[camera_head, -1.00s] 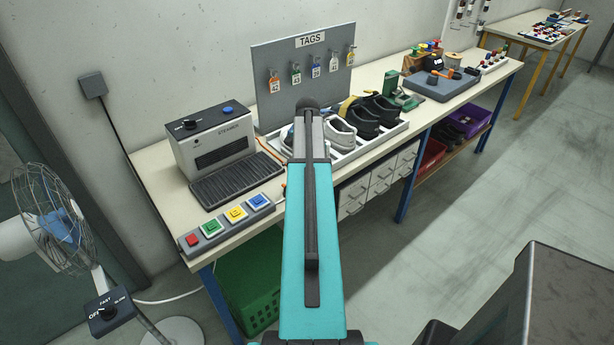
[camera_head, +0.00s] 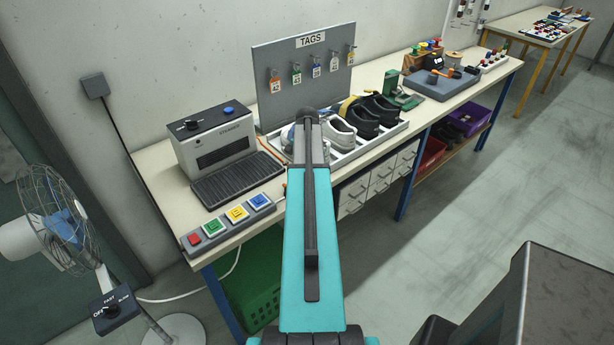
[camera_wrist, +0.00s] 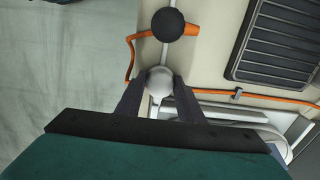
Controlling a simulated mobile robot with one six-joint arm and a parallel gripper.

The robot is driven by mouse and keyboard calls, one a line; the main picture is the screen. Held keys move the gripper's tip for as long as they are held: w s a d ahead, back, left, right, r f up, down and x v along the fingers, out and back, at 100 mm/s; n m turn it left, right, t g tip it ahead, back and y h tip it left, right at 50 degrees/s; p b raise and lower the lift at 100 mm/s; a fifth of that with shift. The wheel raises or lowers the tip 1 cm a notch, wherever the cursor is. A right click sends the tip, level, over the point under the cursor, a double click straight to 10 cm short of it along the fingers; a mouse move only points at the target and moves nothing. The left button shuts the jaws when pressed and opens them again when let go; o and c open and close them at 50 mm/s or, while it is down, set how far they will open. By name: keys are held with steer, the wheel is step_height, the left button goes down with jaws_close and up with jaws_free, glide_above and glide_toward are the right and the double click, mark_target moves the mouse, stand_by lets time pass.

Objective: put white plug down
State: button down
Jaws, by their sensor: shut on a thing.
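In the wrist view, my gripper (camera_wrist: 157,92) is shut on the white plug (camera_wrist: 159,79), a pale rounded piece between its two dark fingertips. A thin white strip, possibly its cord, runs down from it. The plug is over or near the bench's front edge; whether it touches the bench top (camera_wrist: 208,55) I cannot tell. A round black piece (camera_wrist: 168,24) with an orange cable (camera_wrist: 130,62) is just beyond the plug, apart from it. In the head view my arm hides the gripper and plug.
A grey steamer (camera_head: 215,147) with a dark grille stands left on the bench, behind a panel of coloured buttons (camera_head: 228,224). A shoe tray (camera_head: 375,143) is to the right. A fan (camera_head: 55,220) stands on the floor at left. A white cord (camera_head: 190,298) runs under the bench.

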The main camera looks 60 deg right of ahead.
steer(key=shift+f, duration=0.2)
steer(key=c, duration=1.2)
jaws_free()
steer(key=shift+r, duration=0.15)
step_height(320, 180, up, 12)
steer(key=b, duration=0.4)
stand_by(0.4)
